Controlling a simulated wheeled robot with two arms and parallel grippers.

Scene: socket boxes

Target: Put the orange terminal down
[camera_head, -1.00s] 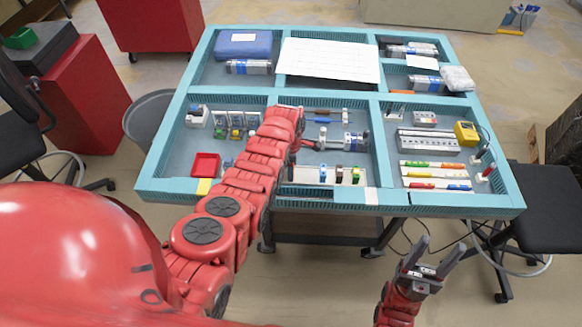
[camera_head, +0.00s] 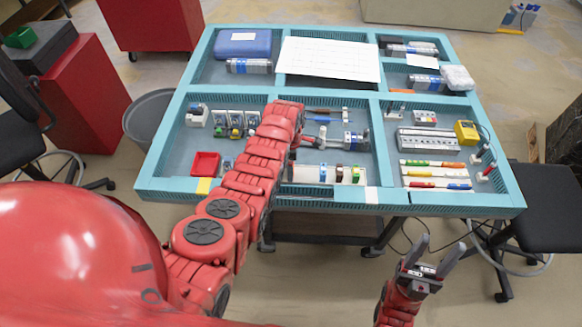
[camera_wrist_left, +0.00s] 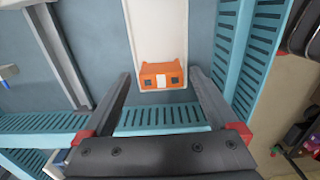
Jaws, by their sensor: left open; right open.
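The orange terminal (camera_wrist_left: 161,76) sits at the near end of a white strip (camera_wrist_left: 158,30) in the left wrist view, close to a slotted teal edge. My left gripper (camera_wrist_left: 160,72) is open, with one finger on each side of the terminal and visible gaps between. Whether the terminal rests fully on the strip is hard to tell. In the head view, my red left arm reaches over the table and hides the orange terminal. My right gripper (camera_head: 440,243) is open and empty, in front of the table.
The teal table (camera_head: 240,199) has raised dividers. A white strip with coloured terminals (camera_head: 328,174) lies near the front middle. A white sheet (camera_head: 330,60) lies at the back.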

